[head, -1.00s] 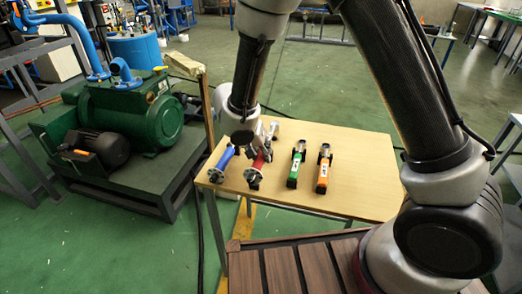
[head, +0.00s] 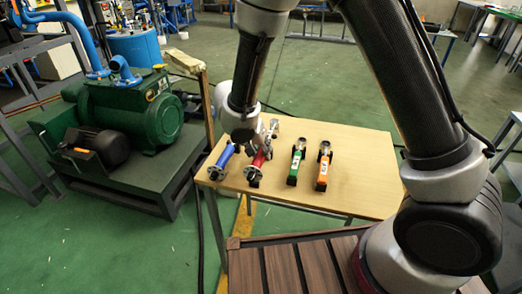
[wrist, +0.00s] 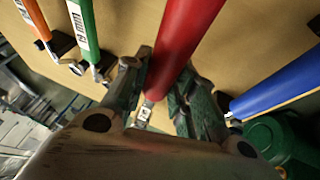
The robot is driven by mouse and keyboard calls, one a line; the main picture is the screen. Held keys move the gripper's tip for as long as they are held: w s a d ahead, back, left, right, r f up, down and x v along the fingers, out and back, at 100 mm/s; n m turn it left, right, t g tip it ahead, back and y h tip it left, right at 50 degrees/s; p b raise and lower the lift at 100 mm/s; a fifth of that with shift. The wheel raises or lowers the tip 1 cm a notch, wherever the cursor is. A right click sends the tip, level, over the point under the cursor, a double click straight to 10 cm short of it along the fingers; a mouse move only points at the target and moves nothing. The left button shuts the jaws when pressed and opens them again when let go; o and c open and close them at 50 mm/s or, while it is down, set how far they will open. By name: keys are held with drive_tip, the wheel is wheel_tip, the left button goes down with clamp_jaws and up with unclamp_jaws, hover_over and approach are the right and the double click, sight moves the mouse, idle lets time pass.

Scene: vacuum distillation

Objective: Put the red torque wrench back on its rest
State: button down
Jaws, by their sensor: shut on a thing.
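The red torque wrench (head: 260,158) is over the wooden table, between the blue and green wrenches and roughly lengthwise like them. Its red handle (wrist: 182,35) runs between my fingers in the wrist view. My gripper (wrist: 158,88) is shut on this handle, with one finger on each side. In the head view my gripper (head: 262,142) is at the wrench's far part, partly hidden by my arm. A dark rest piece (head: 253,181) shows at the wrench's near end. I cannot tell whether the wrench touches its rest.
A blue wrench (head: 222,160) lies close on the left. A green wrench (head: 294,167) and an orange wrench (head: 322,172) lie on the right. The table's right part (head: 365,175) is clear. A green pump (head: 130,115) stands left of the table.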

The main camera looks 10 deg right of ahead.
drive_tip(key=shift+f, duration=1.45)
drive_tip(key=c, duration=1.1)
unclamp_jaws()
